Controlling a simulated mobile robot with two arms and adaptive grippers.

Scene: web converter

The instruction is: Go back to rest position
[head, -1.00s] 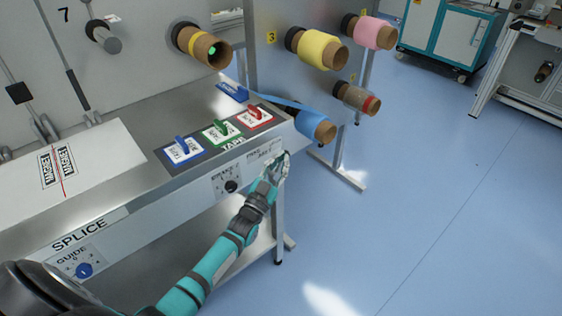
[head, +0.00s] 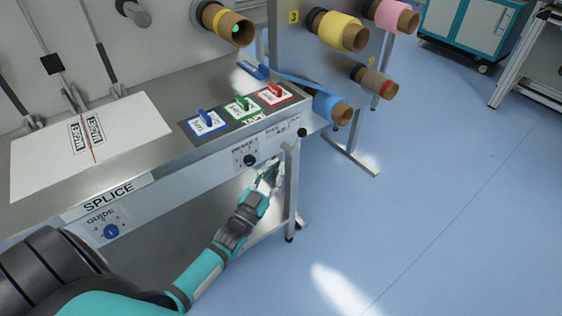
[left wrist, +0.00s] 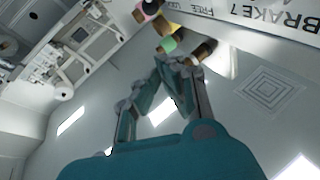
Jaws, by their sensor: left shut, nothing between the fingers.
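My left gripper (head: 268,174) is in front of the metal splice table (head: 150,187), just below the front panel with the black knobs. It also shows in the left wrist view (left wrist: 172,62), with its fingertips together and nothing between them. It is apart from the black brake knob (head: 251,160) and the second black knob (head: 302,132). My right gripper is in neither view.
Blue, green and red switches (head: 242,104) stand on the table top. A white splice plate (head: 130,125) lies at left. Rolls on spindles, such as the yellow roll (head: 338,31), project at the back. A table leg (head: 290,195) is close to the gripper. Blue floor (head: 450,200) is open at right.

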